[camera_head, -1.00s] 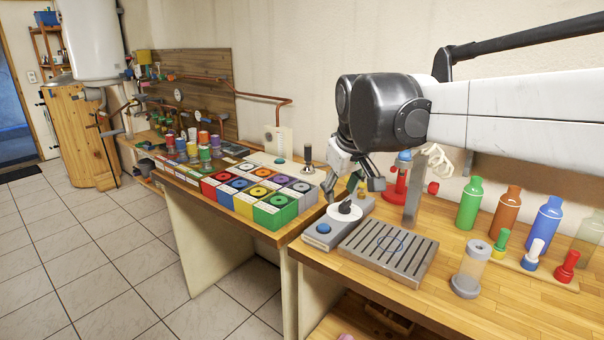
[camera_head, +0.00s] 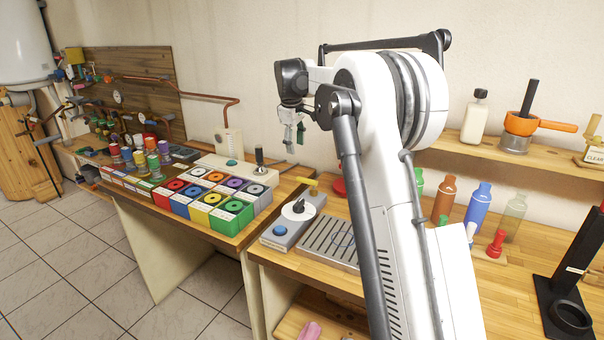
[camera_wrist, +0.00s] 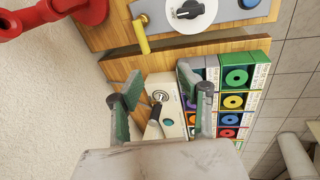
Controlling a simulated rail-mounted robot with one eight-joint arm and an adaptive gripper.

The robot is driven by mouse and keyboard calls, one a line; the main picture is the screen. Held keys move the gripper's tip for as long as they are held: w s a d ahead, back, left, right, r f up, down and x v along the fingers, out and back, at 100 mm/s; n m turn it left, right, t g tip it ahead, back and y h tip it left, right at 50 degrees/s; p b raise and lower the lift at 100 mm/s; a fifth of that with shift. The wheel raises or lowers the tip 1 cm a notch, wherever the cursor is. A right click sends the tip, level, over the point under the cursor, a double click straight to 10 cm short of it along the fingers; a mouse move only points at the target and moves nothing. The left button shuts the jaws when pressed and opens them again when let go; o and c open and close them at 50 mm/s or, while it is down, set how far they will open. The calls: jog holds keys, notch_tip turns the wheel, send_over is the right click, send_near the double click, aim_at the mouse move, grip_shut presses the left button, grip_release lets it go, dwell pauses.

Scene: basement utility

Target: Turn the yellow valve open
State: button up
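A yellow handle (camera_head: 306,181) sticks out at the far end of the grey dial box, below my gripper. It also shows in the wrist view (camera_wrist: 140,34), above and apart from my fingers. A small yellow item (camera_head: 75,56) sits by the pipe board at the far left. I cannot tell which of these is the valve, nor how far either is turned. My gripper (camera_head: 292,135) is in the air above the bench, near the wall. In the wrist view its green-padded fingers (camera_wrist: 158,105) are apart with nothing held between them.
The grey dial box (camera_head: 294,217) stands beside a slotted tray (camera_head: 333,243). A cream box with a black lever (camera_head: 258,160) lies below my gripper, behind several coloured boxes (camera_head: 205,196). Copper pipes (camera_head: 200,95) run along the wall. Bottles (camera_head: 479,204) stand to the right.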

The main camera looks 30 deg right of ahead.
jog(key=shift+n+g, duration=0.4)
jog(key=shift+g, duration=0.1)
jog(key=w+d+f+p, duration=0.1)
jog(key=w+d+f, duration=0.1)
jog(key=f, duration=0.3)
jog(key=w+d+f+p, duration=0.1)
jog(key=w+d+f, duration=0.1)
jog(key=f, duration=0.4)
jog(key=w+d+f+p, duration=0.1)
jog(key=w+d+f, duration=0.1)
jog(key=f, duration=0.4)
jog(key=shift+d+f, duration=0.15)
grip_shut()
